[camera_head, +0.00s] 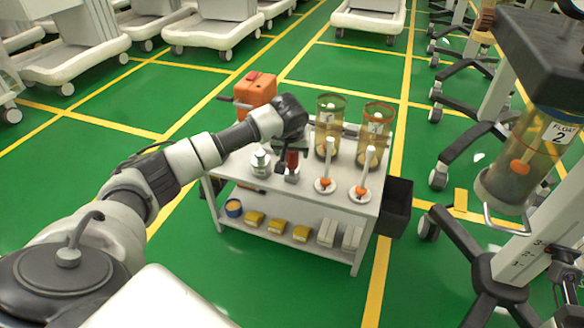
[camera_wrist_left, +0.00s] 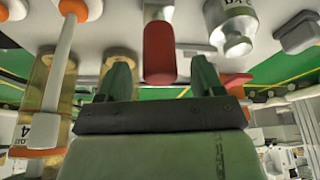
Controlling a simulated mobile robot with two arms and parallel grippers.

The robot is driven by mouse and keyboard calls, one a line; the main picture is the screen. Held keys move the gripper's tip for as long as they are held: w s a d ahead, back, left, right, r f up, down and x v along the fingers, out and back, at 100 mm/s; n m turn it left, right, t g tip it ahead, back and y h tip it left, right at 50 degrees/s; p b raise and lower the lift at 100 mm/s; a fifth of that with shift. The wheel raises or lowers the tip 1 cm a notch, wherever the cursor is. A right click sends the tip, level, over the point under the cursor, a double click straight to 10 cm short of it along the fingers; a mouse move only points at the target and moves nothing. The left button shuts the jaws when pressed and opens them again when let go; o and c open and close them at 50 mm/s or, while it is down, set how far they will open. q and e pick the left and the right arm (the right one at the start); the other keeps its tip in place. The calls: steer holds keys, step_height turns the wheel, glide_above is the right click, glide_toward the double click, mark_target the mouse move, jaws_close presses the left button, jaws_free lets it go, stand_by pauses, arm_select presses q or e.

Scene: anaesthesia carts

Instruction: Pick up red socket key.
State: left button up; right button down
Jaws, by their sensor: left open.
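The red socket key (camera_head: 293,159) stands at the front of the white cart top, partly hidden by my left gripper in the head view. Its red handle (camera_wrist_left: 160,52) shows in the left wrist view, in line with the gap between the fingers and just past their tips. My left gripper (camera_head: 290,149) reaches in from the left over the cart. In the left wrist view my left gripper (camera_wrist_left: 162,75) has its two dark fingers spread apart with nothing held between them. I cannot tell whether a finger touches the key. My right gripper is not in view.
A silver bottle (camera_head: 260,163) stands left of the key. Two white-and-orange float sticks (camera_head: 325,184) and two amber cylinders (camera_head: 330,112) stand to its right. An orange box (camera_head: 256,90) sits behind. A black bin (camera_head: 397,207) hangs on the cart's right side. Yellow blocks (camera_head: 277,225) lie on the lower shelf.

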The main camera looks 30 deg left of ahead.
mark_target(292, 175)
arm_select(q)
steer(key=b+x, duration=0.1)
steer(key=x, duration=0.2)
steer(key=shift+f, duration=0.1)
steer(key=shift+c, duration=0.2)
steer(key=c, duration=1)
